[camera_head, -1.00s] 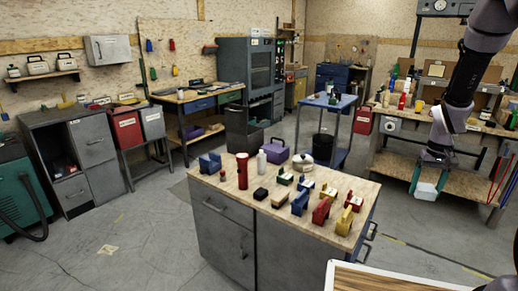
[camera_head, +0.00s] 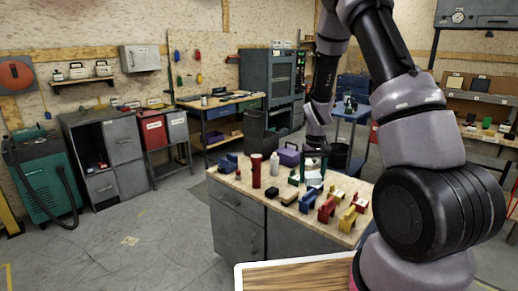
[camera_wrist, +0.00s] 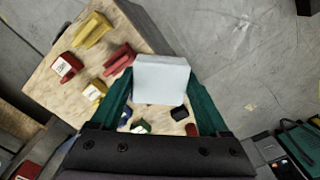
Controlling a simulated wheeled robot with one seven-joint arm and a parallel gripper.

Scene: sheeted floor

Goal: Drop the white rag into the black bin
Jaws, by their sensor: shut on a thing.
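My gripper (camera_wrist: 161,90) has green fingers and is shut on the white rag (camera_wrist: 161,72), a pale folded block between the fingertips. In the head view my gripper (camera_head: 312,172) hangs over the wooden-topped workbench, among the tools. The black bin (camera_head: 339,156) appears to be the dark round container under the blue table, behind the workbench and partly hidden by my arm. It is apart from my gripper.
The wooden-topped workbench (camera_head: 235,168) carries a red cylinder (camera_head: 256,171), a white bottle (camera_head: 274,163) and several coloured blocks and tools. A blue table (camera_head: 350,114) stands behind it. A wooden surface with a pale rim (camera_head: 300,278) is at the near edge.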

